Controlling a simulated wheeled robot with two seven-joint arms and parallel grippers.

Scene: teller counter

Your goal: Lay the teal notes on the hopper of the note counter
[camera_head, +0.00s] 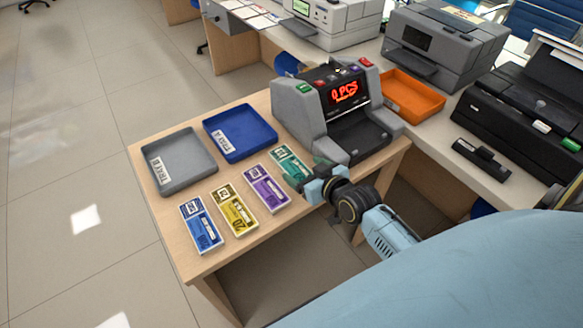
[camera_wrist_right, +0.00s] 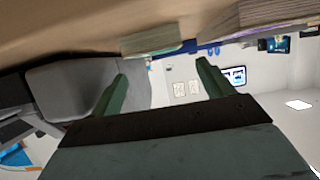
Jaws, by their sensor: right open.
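The teal notes (camera_head: 286,161) lie on the wooden table just in front of the note counter (camera_head: 322,118). The stack also shows in the right wrist view (camera_wrist_right: 152,43), ahead of the fingers and a little off centre. My right gripper (camera_head: 309,177) is at the near right end of the teal notes, partly covering that end. Its two fingers stand apart in the right wrist view (camera_wrist_right: 161,68) with nothing between them. The counter's hopper is hard to make out; its display reads 0 PCS. My left gripper is out of view.
Purple (camera_head: 265,189), yellow (camera_head: 234,211) and blue notes (camera_head: 202,224) lie in a row to the left. A grey tray (camera_head: 207,178) and a blue tray (camera_head: 272,148) sit behind them. An orange tray (camera_head: 437,112) and printers stand on the right counter.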

